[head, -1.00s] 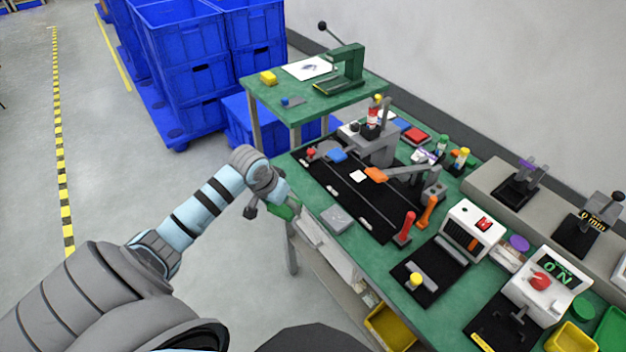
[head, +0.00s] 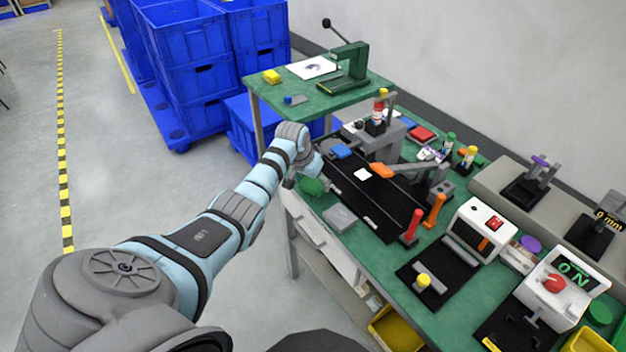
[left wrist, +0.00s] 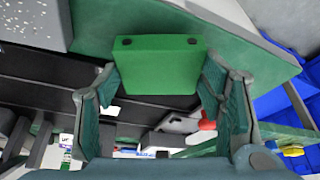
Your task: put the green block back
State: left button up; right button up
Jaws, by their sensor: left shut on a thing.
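The green block (head: 312,186) is at the near left corner of the green workbench in the head view. My left gripper (head: 303,172) is shut on it, and my wrist partly covers the grip. In the left wrist view the green block (left wrist: 158,65) sits between the two fingers of the left gripper (left wrist: 160,82). I cannot tell whether the block touches the bench top. My right gripper is in neither view.
Beside the block lies a grey plate (head: 340,216). Red (head: 411,228) and orange (head: 434,210) handles stand upright to the right.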

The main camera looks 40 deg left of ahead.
pick_arm(q)
jog(key=shift+f, duration=0.4)
jog(key=o, duration=1.2)
jog(key=shift+c, duration=0.2)
jog(key=shift+r, duration=0.1)
jog(key=shift+r, duration=0.3)
jog(key=p+v, duration=0.4)
jog(key=v, duration=0.8)
jog(key=shift+r, duration=0.2)
